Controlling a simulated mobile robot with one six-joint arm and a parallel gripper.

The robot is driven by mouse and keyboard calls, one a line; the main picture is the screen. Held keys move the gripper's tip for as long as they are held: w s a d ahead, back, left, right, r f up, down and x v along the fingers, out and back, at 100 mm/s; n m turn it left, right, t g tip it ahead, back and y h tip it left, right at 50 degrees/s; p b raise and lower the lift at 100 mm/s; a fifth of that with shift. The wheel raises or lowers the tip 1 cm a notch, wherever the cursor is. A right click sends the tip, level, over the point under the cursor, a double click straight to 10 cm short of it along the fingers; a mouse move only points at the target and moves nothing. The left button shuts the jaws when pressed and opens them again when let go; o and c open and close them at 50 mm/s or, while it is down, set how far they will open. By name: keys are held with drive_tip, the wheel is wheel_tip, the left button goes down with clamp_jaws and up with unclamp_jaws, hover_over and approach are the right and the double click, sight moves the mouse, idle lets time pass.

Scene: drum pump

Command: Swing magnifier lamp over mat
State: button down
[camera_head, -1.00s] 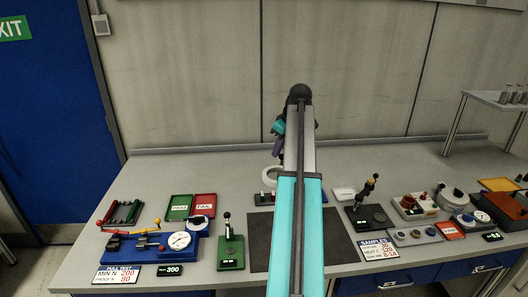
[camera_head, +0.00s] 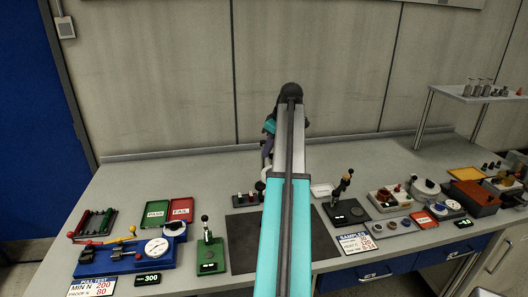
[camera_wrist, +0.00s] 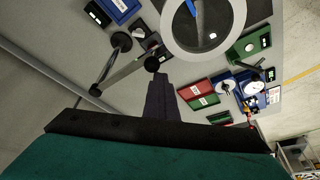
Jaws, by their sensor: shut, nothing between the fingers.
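The magnifier lamp shows in the wrist view as a large white ring (camera_wrist: 168,38) at the top. In the head view only a sliver of its white ring (camera_head: 265,171) shows, left of my arm. The dark mat (camera_head: 241,243) lies on the bench front, partly covered by my arm. My gripper (camera_head: 266,146) is shut and empty, above the rear of the bench. In the wrist view my gripper (camera_wrist: 161,84) points toward a black round knob (camera_wrist: 152,64) left of the ring. I cannot tell whether they touch.
A blue pull tester (camera_head: 128,257), a green gauge stand (camera_head: 210,257) and pass and fail trays (camera_head: 181,209) stand left of the mat. A black stand (camera_head: 345,211), sample card (camera_head: 355,242) and several pots are on the right. A raised shelf (camera_head: 470,95) stands at back right.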

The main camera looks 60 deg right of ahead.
drive_tip(key=shift+s+d, duration=0.4)
drive_tip(key=shift+s, duration=0.05)
drive_tip(key=shift+a, duration=0.1)
drive_tip(key=shift+w+a+p, duration=0.55)
drive_tip(key=shift+w+a, duration=0.85)
drive_tip(key=shift+a, duration=0.5)
wheel_tip(320, 180, up, 10)
drive_tip(key=s+d+b, duration=0.1)
drive_tip(key=d+b, duration=0.2)
drive_tip(key=shift+s, duration=0.35)
